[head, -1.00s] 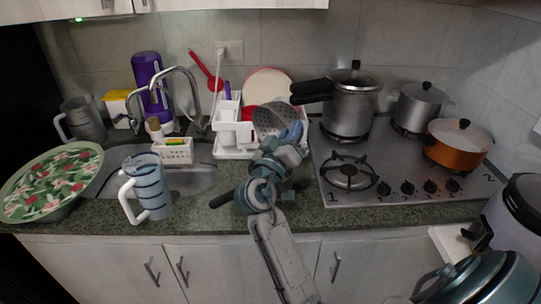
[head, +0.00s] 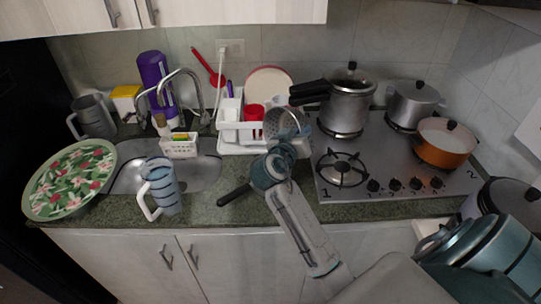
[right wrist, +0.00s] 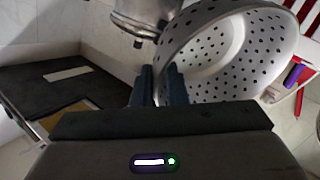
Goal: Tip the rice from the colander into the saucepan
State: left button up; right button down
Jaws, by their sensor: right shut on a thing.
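The grey perforated colander (head: 280,120) is held up in front of the dish rack in the head view. It is tilted on its side. My right gripper (head: 297,133) is shut on its rim; in the right wrist view the fingers (right wrist: 160,86) grip the edge of the colander (right wrist: 272,48). Part of its pale inside shows, but I cannot tell whether rice is in it. A black handle (head: 233,195) sticks out left from behind my right wrist; it may belong to the saucepan, whose body I cannot make out. My left gripper is not in view.
The hob holds a pressure cooker (head: 345,108), a lidded silver pot (head: 412,104) and an orange pan (head: 443,146). A white dish rack (head: 230,133) stands behind the colander. A striped jug (head: 163,185) and a floral tray (head: 72,180) are at the left.

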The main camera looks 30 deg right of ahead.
jog(key=shift+w+d+m+g+y+p, duration=1.05)
jog(key=shift+d+g+y+p, duration=0.65)
jog(key=shift+d+y+p, duration=3)
jog(key=d+r+y, duration=0.2)
jog(key=r, duration=0.4)
jog(key=d+r+y, duration=0.2)
jog(key=r, duration=0.4)
jog(key=shift+w+d+r+m+g+b, duration=0.25)
jog(key=shift+m+g+b, duration=0.05)
jog(key=shift+m+g, duration=0.1)
